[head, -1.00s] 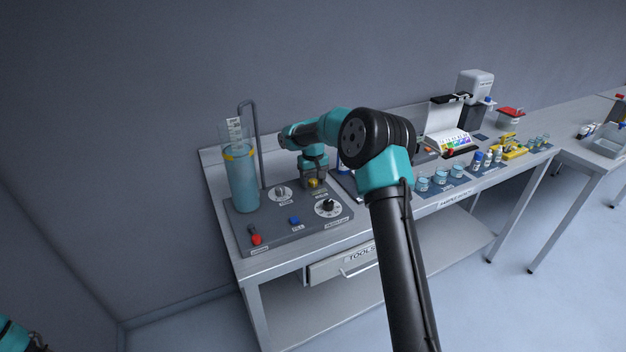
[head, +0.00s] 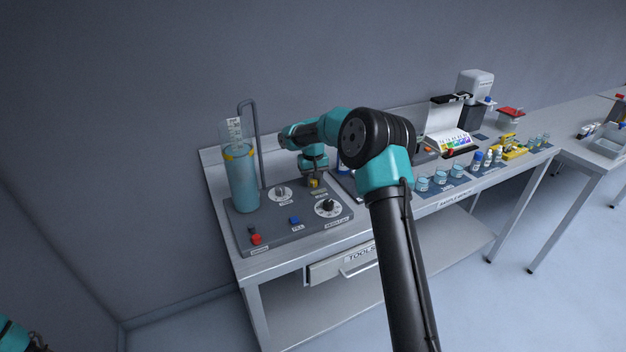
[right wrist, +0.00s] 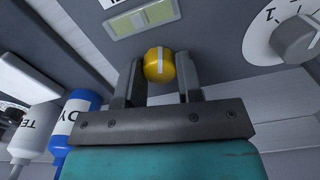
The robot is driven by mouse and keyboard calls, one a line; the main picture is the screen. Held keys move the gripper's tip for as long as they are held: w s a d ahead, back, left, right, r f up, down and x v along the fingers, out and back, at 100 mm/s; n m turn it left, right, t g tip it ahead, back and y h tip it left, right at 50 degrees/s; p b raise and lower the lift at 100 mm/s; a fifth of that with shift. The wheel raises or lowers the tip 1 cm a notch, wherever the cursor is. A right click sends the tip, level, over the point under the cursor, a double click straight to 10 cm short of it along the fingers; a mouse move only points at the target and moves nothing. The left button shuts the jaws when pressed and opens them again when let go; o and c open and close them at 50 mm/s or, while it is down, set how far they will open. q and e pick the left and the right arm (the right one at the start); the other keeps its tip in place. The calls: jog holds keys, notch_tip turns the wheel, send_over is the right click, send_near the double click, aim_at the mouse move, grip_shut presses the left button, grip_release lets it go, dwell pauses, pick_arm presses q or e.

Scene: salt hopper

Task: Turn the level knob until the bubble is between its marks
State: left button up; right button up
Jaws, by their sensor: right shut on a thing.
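The level knob is yellow with a white line across it (right wrist: 158,64). It also shows as a small yellow spot in the head view (head: 314,183), on the grey panel. My right gripper (right wrist: 160,80) is shut on this knob, one finger on each side. Beside the knob, in the right wrist view, is a pale green level window (right wrist: 115,26) with a lighter patch near its middle. I cannot clearly tell the bubble from its marks. Only a bit of my left arm shows at the lower left of the head view; its gripper is out of frame.
The panel (head: 265,233) carries a tall water cylinder (head: 243,185), a blue button (head: 295,220), a red control (head: 256,240) and a black-centred dial (head: 328,206). In the right wrist view, a blue bottle (right wrist: 80,120) stands close by my gripper's left side.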

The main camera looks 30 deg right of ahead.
jog(key=shift+m, duration=0.6)
jog(key=o, duration=0.9)
jog(key=shift+r, duration=0.15)
notch_tip(320, 180, up, 17)
jog(key=shift+r, duration=0.1)
jog(key=shift+d, duration=0.1)
